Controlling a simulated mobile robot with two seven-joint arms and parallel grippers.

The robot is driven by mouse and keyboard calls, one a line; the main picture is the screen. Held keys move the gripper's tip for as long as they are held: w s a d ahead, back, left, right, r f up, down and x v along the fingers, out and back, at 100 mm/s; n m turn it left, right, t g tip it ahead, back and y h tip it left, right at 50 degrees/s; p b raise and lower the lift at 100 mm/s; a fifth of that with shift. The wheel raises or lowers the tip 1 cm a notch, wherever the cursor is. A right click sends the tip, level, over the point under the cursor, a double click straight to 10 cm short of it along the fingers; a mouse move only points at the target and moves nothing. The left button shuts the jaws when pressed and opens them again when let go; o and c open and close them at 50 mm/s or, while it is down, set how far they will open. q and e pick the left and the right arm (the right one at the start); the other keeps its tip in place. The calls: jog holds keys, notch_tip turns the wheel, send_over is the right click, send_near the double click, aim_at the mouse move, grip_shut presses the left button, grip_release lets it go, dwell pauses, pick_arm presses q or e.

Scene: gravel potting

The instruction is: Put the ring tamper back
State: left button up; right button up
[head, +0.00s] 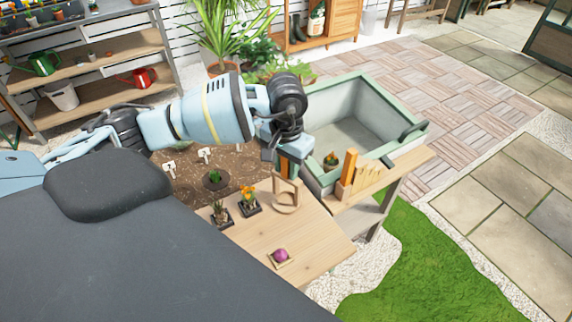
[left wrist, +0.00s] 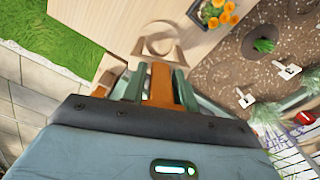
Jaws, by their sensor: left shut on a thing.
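The ring tamper (head: 287,203) has an orange handle and a pale wooden yoke ending in a ring. My left gripper (head: 291,150) is shut on the orange handle, with the ring end below it over the wooden table's far right part. In the left wrist view the handle (left wrist: 160,85) sits between the green fingers (left wrist: 158,88) and the wooden ring (left wrist: 158,40) shows beyond. I cannot tell whether the ring touches the tabletop. My right gripper is not in view.
A wooden comb piece with an orange post (head: 350,168) stands on the side shelf (head: 400,170) at right. A green-rimmed trough (head: 365,110) lies behind. Potted plants (head: 249,202) and a dish with a purple bulb (head: 281,257) are on the table (head: 305,240). Soil (head: 240,165) lies left.

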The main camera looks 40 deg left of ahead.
pick_arm(q)
jog(key=shift+f, duration=0.15)
jog(key=o, duration=1)
notch_tip(320, 180, up, 12)
jog(key=shift+r, duration=0.2)
jog(key=shift+f, duration=0.1)
